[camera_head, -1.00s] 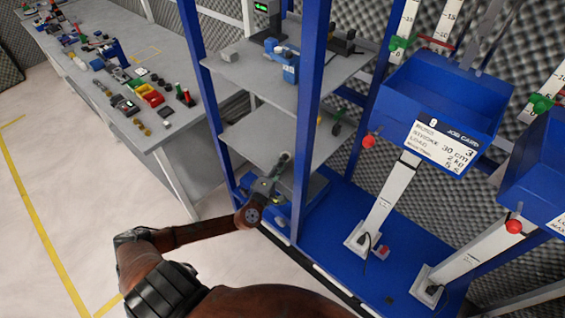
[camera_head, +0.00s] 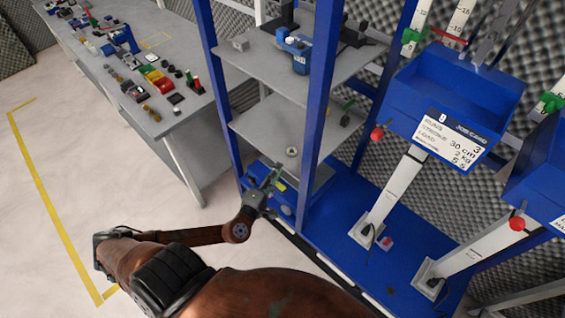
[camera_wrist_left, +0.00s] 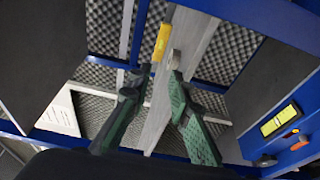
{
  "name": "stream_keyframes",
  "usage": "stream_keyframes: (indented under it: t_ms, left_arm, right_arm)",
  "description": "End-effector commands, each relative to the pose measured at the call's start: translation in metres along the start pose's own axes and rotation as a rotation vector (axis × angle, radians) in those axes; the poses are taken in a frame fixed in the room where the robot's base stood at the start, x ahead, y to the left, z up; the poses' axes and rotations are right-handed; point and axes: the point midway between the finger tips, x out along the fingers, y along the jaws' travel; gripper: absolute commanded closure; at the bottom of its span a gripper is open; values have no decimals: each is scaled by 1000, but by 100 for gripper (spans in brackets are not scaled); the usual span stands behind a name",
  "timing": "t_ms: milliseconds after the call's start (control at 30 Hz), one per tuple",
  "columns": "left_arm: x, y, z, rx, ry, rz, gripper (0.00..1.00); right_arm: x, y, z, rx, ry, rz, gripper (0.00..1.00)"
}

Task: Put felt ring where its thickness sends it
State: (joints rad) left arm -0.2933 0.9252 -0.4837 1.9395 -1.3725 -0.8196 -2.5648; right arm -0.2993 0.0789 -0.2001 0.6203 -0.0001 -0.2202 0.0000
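A small pale ring, which looks like the felt ring (camera_head: 292,151), lies on the lower grey shelf (camera_head: 262,133) of the blue rack in the head view. My left gripper (camera_head: 272,180) is just below and in front of that shelf, apart from the ring. In the left wrist view its green-padded fingers (camera_wrist_left: 154,86) are spread with nothing between them. My right gripper is not in view.
Blue rack posts (camera_head: 318,110) stand close to my left gripper. A blue machine (camera_head: 275,188) sits below the shelf. Blue bins with cards (camera_head: 448,95) stand on the right over a blue base (camera_head: 345,220). A cluttered bench (camera_head: 185,135) is at the left.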

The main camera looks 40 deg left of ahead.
Motion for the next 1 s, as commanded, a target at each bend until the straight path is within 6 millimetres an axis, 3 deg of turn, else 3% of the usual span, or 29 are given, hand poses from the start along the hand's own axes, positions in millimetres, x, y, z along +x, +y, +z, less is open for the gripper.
stream_keyframes:
  t_ms: [133,400,467,533,667,767,800,867,1000]
  left_arm:
    - [-9,1,0,1,0,1,82]
    - [-10,-1,-1,-6,3,-2,82]
    - [-8,-9,-6,-41,17,-19,82]
    - [-4,-33,-20,-137,57,-64,82]
    - [-1,-118,-68,-498,227,-198,82]
    - [-18,-206,-108,-887,442,-284,82]
    - [-30,-241,-122,-1048,539,-301,82]
    - [-53,-293,-137,-1289,696,-306,82]
    - [-129,-405,-154,-1834,1111,-208,82]
  right_arm:
    - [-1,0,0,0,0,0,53]
    - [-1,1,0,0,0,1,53]
    - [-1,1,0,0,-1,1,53]
    - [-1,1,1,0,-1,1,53]
    - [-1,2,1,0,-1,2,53]
    - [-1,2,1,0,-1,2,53]
    - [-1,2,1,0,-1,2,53]
    - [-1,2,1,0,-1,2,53]
    - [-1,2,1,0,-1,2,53]
